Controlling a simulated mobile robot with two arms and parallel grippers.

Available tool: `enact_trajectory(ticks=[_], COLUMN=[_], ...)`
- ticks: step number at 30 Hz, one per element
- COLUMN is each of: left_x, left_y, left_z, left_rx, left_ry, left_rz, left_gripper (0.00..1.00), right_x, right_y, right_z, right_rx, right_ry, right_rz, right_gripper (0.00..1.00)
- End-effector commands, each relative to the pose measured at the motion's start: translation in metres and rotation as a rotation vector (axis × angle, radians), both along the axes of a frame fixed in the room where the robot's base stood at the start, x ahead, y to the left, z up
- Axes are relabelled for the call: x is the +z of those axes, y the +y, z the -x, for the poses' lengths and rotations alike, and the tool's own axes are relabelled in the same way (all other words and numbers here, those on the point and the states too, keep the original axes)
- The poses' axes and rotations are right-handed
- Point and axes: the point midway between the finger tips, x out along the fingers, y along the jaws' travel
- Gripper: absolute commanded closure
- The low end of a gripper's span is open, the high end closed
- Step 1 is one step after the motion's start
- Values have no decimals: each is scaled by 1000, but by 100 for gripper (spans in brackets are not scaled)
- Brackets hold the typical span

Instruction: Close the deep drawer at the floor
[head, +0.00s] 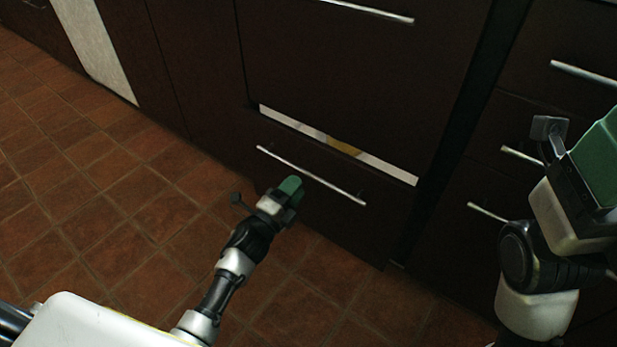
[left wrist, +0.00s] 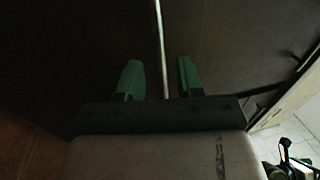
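The deep drawer (head: 345,205) at the floor has a dark brown front and stands a little open. A pale strip with a yellowish patch shows along its top edge. Its long metal handle (head: 310,176) runs across the upper front. My left gripper (head: 291,187) is at the front, just by the handle. In the left wrist view the left gripper (left wrist: 158,78) is open, its green fingers apart. The handle bar (left wrist: 160,45) runs between them, and I see no finger touching it. My right gripper (head: 597,160) is partly cut off at the right edge; its fingers' spacing is not clear.
A larger dark front (head: 350,70) with a metal handle is above the drawer. More drawers with handles (head: 585,74) stand at the right, behind my right arm. The tiled floor (head: 110,215) is clear at the left.

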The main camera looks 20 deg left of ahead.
Motion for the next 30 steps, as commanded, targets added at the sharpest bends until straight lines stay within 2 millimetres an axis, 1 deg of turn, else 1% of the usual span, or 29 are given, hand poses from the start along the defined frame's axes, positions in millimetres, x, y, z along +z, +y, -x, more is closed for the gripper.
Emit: enact_trajectory(ticks=[1,3,6,9,13,20,21,28,30], left_x=[-1,2,5,7,10,10,10,10,10], left_y=[-4,-7,-13,-16,-18,-18,-18,-18,-18], left_z=[-10,-22,-35,-43,-49,-49,-49,-49,-49], left_rx=[-2,-1,-1,-1,-1,0,0,0,0], left_ry=[-3,-2,-1,0,1,2,2,2,2], left_rz=[0,0,0,1,-1,0,0,0,0], left_gripper=[64,64,64,64,64,64,65,100,100], right_x=[-2,0,3,5,7,8,8,8,8], right_y=[0,0,1,1,1,1,1,1,1], right_z=[2,4,7,9,10,10,10,11,11], right_rx=[-1,-2,-3,-3,-4,-4,-4,-4,-4], right_ry=[-14,-28,-43,-55,-59,-61,-61,-61,-61], right_rz=[0,1,2,3,5,5,5,5,5], right_gripper=[25,25,25,25,25,25,25,25,25])
